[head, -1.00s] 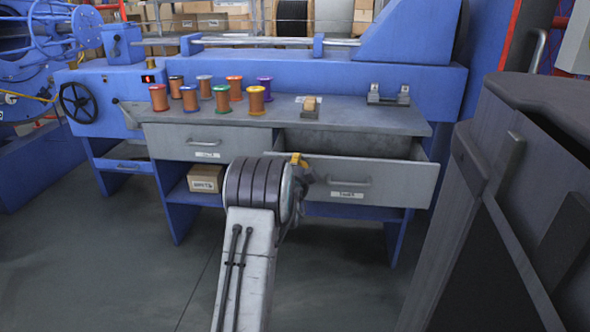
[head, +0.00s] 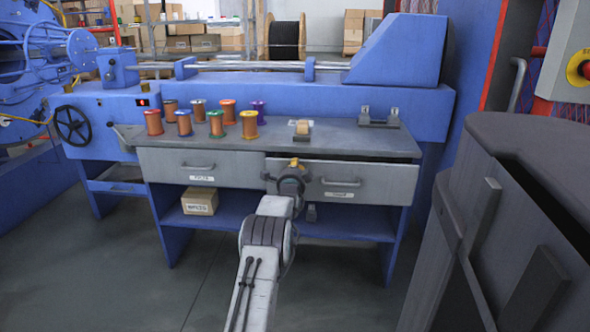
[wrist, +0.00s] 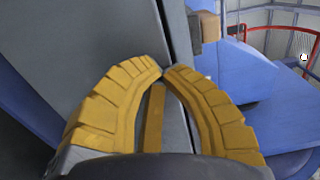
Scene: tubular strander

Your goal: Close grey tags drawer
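The grey tags drawer (head: 385,183) is the right-hand drawer under the bench top, with a bar handle and a small white label. It stands slightly out, with a narrow dark gap along its top edge. My gripper (head: 295,163) is at the left part of this drawer's front, near its top edge; contact cannot be made out. In the wrist view my gripper's yellow fingers (wrist: 164,70) meet at their tips with nothing held between them. A grey panel fills much of that view beyond the fingers.
The left drawer (head: 227,167) looks shut. Several copper spools (head: 249,125) and a small wooden-topped block (head: 302,128) stand on the bench top (head: 350,140). A carton (head: 199,201) sits on the shelf below. A dark grey cabinet (head: 480,240) stands close on the right.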

